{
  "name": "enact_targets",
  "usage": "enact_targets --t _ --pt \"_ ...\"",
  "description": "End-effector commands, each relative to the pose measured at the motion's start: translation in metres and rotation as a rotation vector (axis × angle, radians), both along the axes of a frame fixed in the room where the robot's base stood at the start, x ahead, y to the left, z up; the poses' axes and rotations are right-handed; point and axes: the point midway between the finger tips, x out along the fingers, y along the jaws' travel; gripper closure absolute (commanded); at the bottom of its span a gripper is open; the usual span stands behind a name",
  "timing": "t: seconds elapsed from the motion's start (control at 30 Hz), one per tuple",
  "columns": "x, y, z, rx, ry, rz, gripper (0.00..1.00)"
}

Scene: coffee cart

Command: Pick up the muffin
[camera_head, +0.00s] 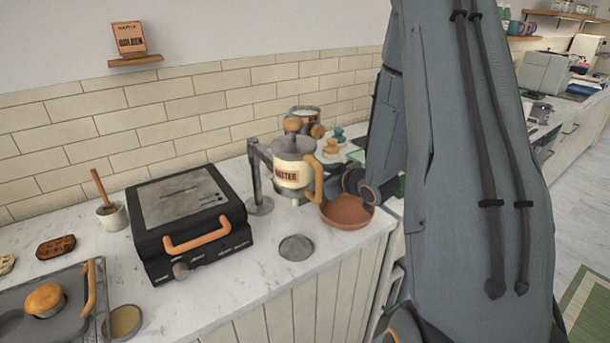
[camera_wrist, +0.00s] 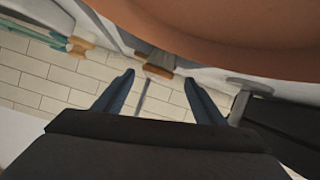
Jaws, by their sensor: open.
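A round golden-brown bun-like item (camera_head: 44,299), which looks like the muffin, sits on a dark tray (camera_head: 20,325) at the lower left of the head view. My gripper (camera_wrist: 158,88) shows in the wrist view with its two blue-grey fingers apart and nothing gripped between them. In the head view my arm fills the right side, and its dark end is beside the terracotta bowl, far to the right of the muffin. The fingers are not clear there. The muffin is not seen in the wrist view.
The terracotta bowl (camera_head: 347,213) is close to my gripper and looms large in the wrist view (camera_wrist: 225,25). A white batter dispenser (camera_head: 293,170) stands on a metal arm. A black waffle maker (camera_head: 190,220) lies between it and the muffin. A grey disc (camera_head: 297,248) lies in front.

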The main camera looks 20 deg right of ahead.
Motion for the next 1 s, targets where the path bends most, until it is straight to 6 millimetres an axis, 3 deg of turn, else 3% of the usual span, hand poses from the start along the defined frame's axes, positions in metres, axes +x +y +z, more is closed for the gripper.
enact_targets --t 0.33,0.67,0.9,1.0 --pt "0.037 0.004 -0.015 -0.001 0.002 0.0 0.36" --pt "0.043 0.004 -0.019 -0.001 0.001 -0.003 0.36" --pt "0.043 0.003 -0.019 -0.001 0.001 -0.004 0.73" --pt "0.043 0.003 -0.019 -0.001 0.0 -0.004 0.81"
